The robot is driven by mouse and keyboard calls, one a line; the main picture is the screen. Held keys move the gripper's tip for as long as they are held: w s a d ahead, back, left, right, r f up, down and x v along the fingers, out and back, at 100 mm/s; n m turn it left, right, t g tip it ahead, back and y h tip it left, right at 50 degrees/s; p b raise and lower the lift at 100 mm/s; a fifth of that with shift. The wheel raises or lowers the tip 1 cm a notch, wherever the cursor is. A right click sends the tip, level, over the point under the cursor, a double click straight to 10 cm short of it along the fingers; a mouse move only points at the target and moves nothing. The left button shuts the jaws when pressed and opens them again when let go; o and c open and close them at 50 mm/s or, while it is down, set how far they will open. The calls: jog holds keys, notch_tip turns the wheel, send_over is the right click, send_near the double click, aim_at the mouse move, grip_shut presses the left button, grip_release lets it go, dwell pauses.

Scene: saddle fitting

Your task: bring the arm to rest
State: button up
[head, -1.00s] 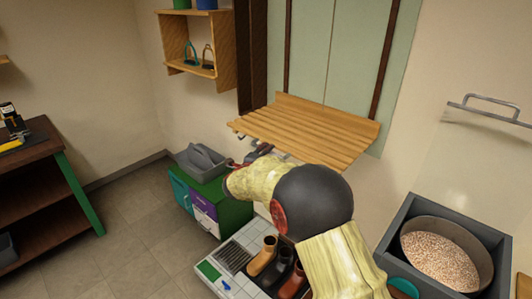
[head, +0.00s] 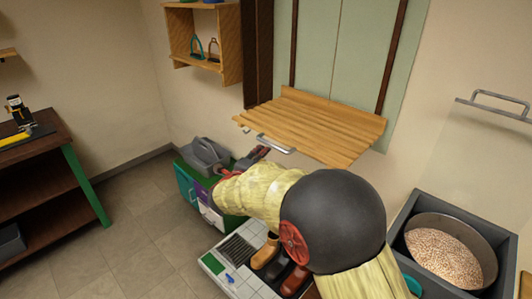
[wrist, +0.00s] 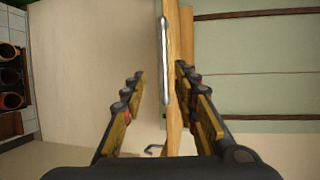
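My gripper (head: 243,161) is at the end of my yellow-sleeved arm, below the front left of the slatted wooden shelf. In the wrist view, its two fingers (wrist: 162,85) stand apart with nothing held between them. The shelf's wooden edge (wrist: 174,120) and a metal bar (wrist: 166,65) show between the fingers, apparently beyond them. In the head view the bar (head: 275,144) sits at the shelf's front edge. My large dark arm joint and sleeve hide part of the area below the shelf.
A grey caddy (head: 206,156) stands on a green cabinet (head: 185,178) near my gripper. Boots (head: 266,251) stand on a tiled surface below my arm. A grey bin (head: 410,205) with a pan of grain is at the right. A workbench (head: 40,150) is at the left, with open floor between.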

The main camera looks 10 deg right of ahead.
jog(key=shift+s+a+r, duration=0.1)
jog(key=shift+s+a, duration=0.25)
jog(key=shift+s, duration=0.25)
